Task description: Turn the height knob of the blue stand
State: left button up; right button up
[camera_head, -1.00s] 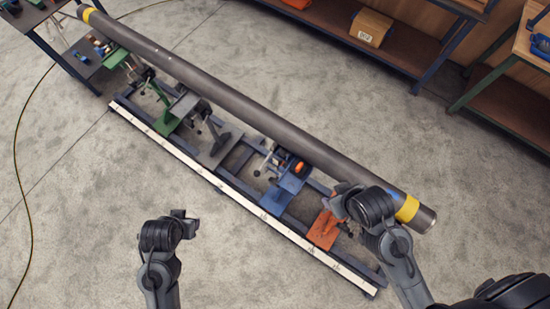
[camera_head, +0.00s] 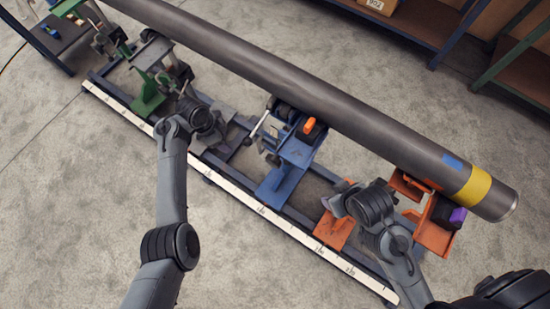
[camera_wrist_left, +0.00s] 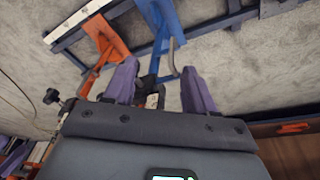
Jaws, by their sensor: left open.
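The blue stand (camera_head: 285,165) stands on the rail frame under the long grey pipe (camera_head: 300,92). An orange knob (camera_head: 309,126) shows near its top, and a small dark knob (camera_head: 273,160) shows on its left side; I cannot tell which sets the height. My left gripper (camera_head: 214,128) is left of the blue stand, apart from it. In the left wrist view its purple fingers (camera_wrist_left: 160,88) are spread, with a grey bent bar (camera_wrist_left: 174,55) beyond them and blue stand parts (camera_wrist_left: 165,22) farther off. My right gripper (camera_head: 337,203) is by the orange stand; its fingers are unclear.
The orange stand (camera_head: 428,230) is under the pipe's right end, near a yellow band (camera_head: 473,187). Green stands (camera_head: 148,95) are at the left. A white scale strip (camera_head: 240,205) runs along the frame's front. Bare floor (camera_head: 80,220) lies in front. A shelf (camera_head: 415,35) stands behind.

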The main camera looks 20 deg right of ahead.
pick_arm(q)
jog(key=d+f+m+g+b, duration=0.1)
jog(key=d+f+m+b, duration=0.4)
jog(key=d+b, duration=0.35)
jog(key=m+g+b, duration=0.2)
jog(key=m+b, duration=0.4)
jog(key=b, duration=0.2)
send_near(272, 158)
notch_tip(272, 158, down, 2)
jog(key=shift+s+d+f+b, duration=0.4)
jog(key=shift+s+f+b, duration=0.05)
jog(key=shift+f, duration=0.05)
jog(key=b+x, duration=0.4)
jog(key=x, duration=0.5)
jog(key=shift+s+d+f+b, duration=0.15)
jog(key=shift+s+b, duration=0.05)
jog(key=shift+b, duration=0.2)
pick_arm(e)
notch_tip(272, 158, down, 25)
pick_arm(q)
jog(key=c, duration=1)
jog(key=shift+o, duration=0.2)
jog(key=shift+h, duration=0.3)
pick_arm(e)
jog(key=shift+f, duration=0.2)
